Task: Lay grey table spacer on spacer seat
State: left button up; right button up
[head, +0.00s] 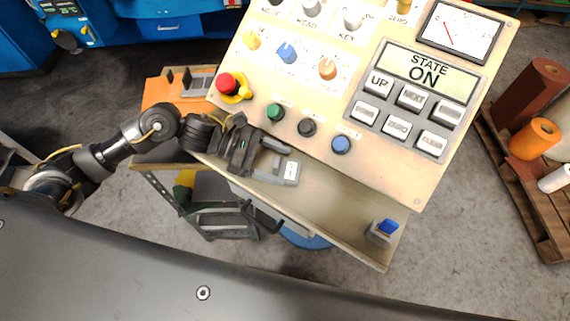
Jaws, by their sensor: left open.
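My left gripper (282,158) reaches in from the left over the narrow ledge below the control panel. Its jaws are open and point to the right. A small grey piece with a white label (291,170) is at the lower finger; I cannot tell whether it is the grey table spacer or whether the finger touches it. A small grey block with a blue top (380,236) sits at the right end of the ledge (335,210). I cannot make out which part is the spacer seat. My right gripper is not in view.
The sloping cream control panel (310,112), with a red button (228,83), coloured knobs and a display (430,72), rises behind the ledge. A wooden pallet with rolls (535,138) stands at the right. The ledge between the gripper and the blue-topped block is clear.

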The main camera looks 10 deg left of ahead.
aim_at(287, 168)
pick_arm(q)
jog(key=shift+p+x, duration=0.3)
jog(key=shift+x, duration=0.8)
jog(key=shift+d, duration=0.35)
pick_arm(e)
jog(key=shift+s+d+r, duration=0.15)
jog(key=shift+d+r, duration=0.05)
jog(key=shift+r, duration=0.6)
pick_arm(q)
jog(key=shift+a, duration=0.1)
jog(key=shift+c, duration=0.4)
jog(key=c, duration=0.7)
jog(key=shift+s, duration=0.1)
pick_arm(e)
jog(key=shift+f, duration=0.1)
